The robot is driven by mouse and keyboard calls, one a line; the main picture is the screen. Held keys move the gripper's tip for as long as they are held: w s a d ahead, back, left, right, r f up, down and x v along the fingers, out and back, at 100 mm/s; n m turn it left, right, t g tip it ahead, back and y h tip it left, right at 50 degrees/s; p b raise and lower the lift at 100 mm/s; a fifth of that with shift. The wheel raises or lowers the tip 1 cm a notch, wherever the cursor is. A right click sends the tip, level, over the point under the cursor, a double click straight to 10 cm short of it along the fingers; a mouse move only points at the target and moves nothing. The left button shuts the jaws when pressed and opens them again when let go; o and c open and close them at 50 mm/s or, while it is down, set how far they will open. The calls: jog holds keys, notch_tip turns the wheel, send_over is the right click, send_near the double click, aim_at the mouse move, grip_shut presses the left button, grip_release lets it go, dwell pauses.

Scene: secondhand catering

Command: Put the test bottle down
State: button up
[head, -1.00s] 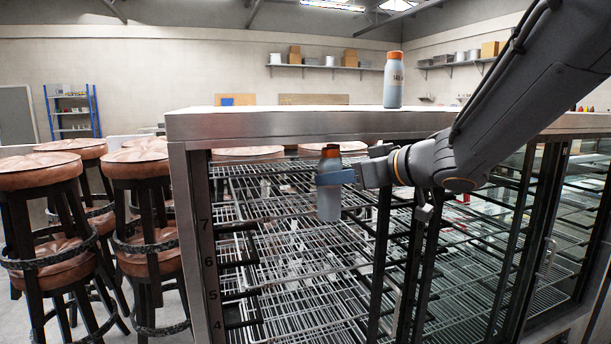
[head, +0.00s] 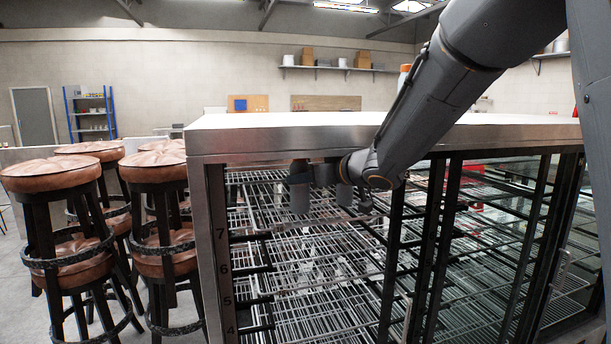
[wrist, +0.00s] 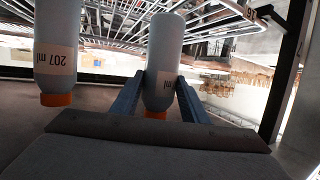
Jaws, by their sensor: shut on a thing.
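My gripper (head: 300,176) is shut on a grey bottle (head: 299,198), held upright in the top opening of a metal rack cabinet (head: 290,140), under its top slab. The bottle is in shadow and its cap looks dark. In the wrist view, which looks upside down, my gripper (wrist: 158,100) has a blue finger on each side of this pale bottle (wrist: 165,50) with an orange cap. A second pale bottle (wrist: 57,40), labelled 207 ml with an orange cap, is at the left there. Its support is unclear.
Wire shelves (head: 315,240) fill the cabinet below the held bottle, with a post (head: 392,240) to its right. An orange-capped bottle (head: 405,68) on the cabinet top is mostly hidden by my arm. Several brown stools (head: 52,172) stand at the left.

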jog(key=shift+f, duration=0.15)
jog(key=o, duration=1.4)
jog(key=shift+c, duration=0.2)
jog(key=shift+d+r, duration=0.1)
jog(key=shift+r, duration=0.1)
jog(key=s+d+b, duration=0.3)
jog(key=s+d, duration=0.6)
jog(key=s, duration=0.2)
jog(key=shift+s+r, duration=0.35)
